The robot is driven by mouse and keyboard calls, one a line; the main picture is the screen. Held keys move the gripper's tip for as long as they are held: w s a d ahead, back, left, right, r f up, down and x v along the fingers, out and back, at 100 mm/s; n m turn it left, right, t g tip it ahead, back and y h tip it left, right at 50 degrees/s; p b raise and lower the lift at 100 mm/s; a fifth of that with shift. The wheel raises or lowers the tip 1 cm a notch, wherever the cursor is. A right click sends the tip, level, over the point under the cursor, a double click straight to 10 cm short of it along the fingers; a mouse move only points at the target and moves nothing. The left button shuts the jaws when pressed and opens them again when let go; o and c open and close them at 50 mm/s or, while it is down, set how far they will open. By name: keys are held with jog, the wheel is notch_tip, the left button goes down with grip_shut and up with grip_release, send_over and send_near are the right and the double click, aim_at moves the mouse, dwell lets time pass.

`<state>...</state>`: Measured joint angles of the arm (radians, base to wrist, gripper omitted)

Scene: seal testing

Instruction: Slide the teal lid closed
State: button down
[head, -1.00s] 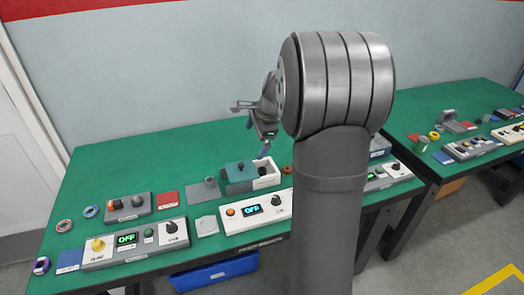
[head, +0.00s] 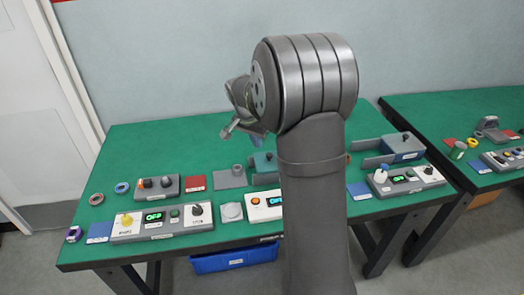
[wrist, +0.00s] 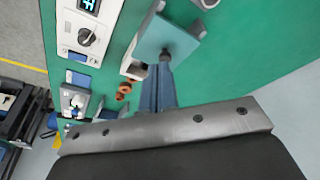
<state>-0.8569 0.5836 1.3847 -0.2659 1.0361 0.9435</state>
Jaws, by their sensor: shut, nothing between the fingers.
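The teal lid (wrist: 182,38) is a flat square plate with a small dark knob (wrist: 165,52). It lies over part of a white box (wrist: 130,66), whose end beside the lid shows uncovered in the wrist view. In the head view the lid (head: 264,160) is partly hidden, and my arm covers the white end of the box. My gripper (wrist: 162,66) has blue fingers, shut and empty, with tips close to the knob; I cannot tell if they touch. In the head view the gripper (head: 257,140) appears just above the lid, partly hidden by my wrist.
A white panel with a green display (head: 264,203) stands in front of the box. A grey plate with a post (head: 232,176) lies to its left. Orange rings (wrist: 124,91) lie near the box. The green table (head: 185,140) is clear behind these things.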

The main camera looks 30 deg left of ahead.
jog(key=s+a+n+t+h, duration=0.1)
jog(key=s+a+n+t, duration=0.2)
jog(key=a+n, duration=0.35)
send_over(260, 162)
jog(key=shift+m, duration=0.35)
jog(key=f, duration=0.8)
jog(key=shift+s+a+f, duration=0.35)
jog(key=shift+s+a, duration=0.05)
jog(key=shift+w+d+f, duration=0.1)
jog(key=shift+w+d, duration=0.2)
jog(key=shift+d, duration=0.1)
jog(key=w+d, duration=0.6)
jog(key=shift+w+d, duration=0.2)
